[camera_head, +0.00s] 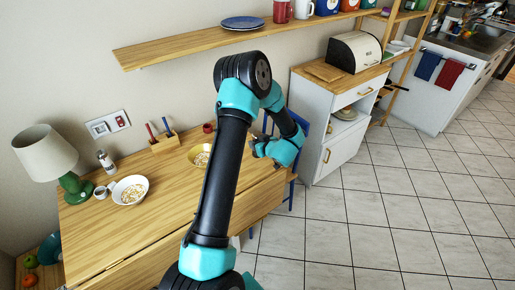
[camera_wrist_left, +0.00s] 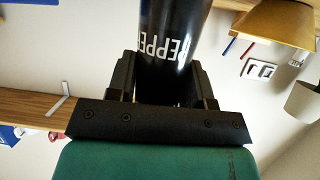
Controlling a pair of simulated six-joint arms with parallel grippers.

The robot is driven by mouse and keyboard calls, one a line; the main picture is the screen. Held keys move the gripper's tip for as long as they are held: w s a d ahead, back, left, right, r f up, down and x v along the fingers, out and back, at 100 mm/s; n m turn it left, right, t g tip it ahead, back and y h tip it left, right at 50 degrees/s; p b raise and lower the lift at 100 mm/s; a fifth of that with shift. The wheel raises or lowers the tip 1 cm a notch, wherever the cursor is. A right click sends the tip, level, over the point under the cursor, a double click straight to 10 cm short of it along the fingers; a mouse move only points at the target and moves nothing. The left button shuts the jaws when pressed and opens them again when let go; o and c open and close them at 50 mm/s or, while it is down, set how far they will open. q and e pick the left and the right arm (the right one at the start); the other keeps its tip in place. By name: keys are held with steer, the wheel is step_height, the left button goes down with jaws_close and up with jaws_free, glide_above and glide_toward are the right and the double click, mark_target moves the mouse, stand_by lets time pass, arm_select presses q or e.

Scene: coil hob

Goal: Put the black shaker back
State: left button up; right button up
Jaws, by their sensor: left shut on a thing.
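The black shaker (camera_wrist_left: 174,35), with white "PEPPER" lettering, fills the top middle of the left wrist view, between the two dark fingers of my left gripper (camera_wrist_left: 167,80). The gripper is shut on it. In the head view my left gripper (camera_head: 259,148) is over the right end of the wooden table (camera_head: 160,210). The shaker cannot be made out there. A pale shaker (camera_head: 106,162) with a dark top stands at the table's back left. My right gripper is not in view.
A green lamp (camera_head: 72,187), a white cereal bowl (camera_head: 130,190), a yellow bowl (camera_head: 201,155), a red cup (camera_head: 208,128) and a wooden pen holder (camera_head: 165,143) stand on the table. A wall shelf (camera_head: 185,47) runs above. The table's front left is clear.

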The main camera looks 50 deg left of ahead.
arm_select(q)
steer(key=shift+w+a, duration=0.3)
steer(key=shift+f, duration=1.8)
steer(key=shift+f, duration=0.1)
steer(key=o, duration=1)
steer(key=v, duration=1.2)
steer(key=shift+s, duration=0.1)
